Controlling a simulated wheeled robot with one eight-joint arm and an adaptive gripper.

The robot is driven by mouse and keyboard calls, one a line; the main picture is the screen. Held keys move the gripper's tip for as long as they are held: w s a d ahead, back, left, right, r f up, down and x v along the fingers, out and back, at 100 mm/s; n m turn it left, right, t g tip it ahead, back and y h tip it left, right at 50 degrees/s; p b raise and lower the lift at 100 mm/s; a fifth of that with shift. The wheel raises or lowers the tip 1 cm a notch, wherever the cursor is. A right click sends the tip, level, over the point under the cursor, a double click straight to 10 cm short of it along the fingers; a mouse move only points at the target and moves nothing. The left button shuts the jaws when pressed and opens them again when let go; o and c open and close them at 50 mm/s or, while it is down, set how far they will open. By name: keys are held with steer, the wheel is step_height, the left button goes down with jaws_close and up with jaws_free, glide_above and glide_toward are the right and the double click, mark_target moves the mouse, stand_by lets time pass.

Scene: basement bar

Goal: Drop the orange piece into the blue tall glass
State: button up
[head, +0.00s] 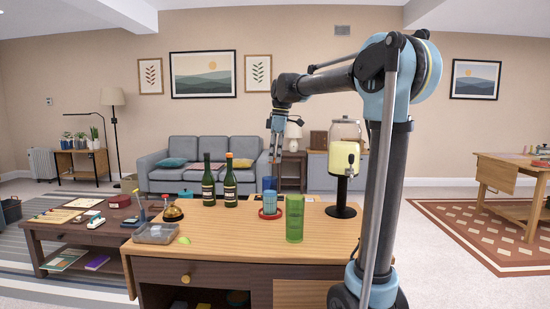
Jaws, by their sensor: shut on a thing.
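My gripper (275,158) points down above the wooden counter (230,238), over the glasses and well clear of them. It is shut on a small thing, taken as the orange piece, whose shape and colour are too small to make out.
A green tall glass (295,219) stands front right of the blue ones. Two dark bottles (208,186) stand left. A drink dispenser (344,160) on a black stand is right. A clear tub (156,233), green wedge (184,240) and bell (173,212) are at the left end.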

steer(key=shift+f, duration=2.95)
steer(key=o, duration=0.8)
step_height(320, 180, up, 12)
steer(key=d, duration=0.1)
steer(key=shift+d, duration=0.25)
steer(key=shift+f, duration=0.1)
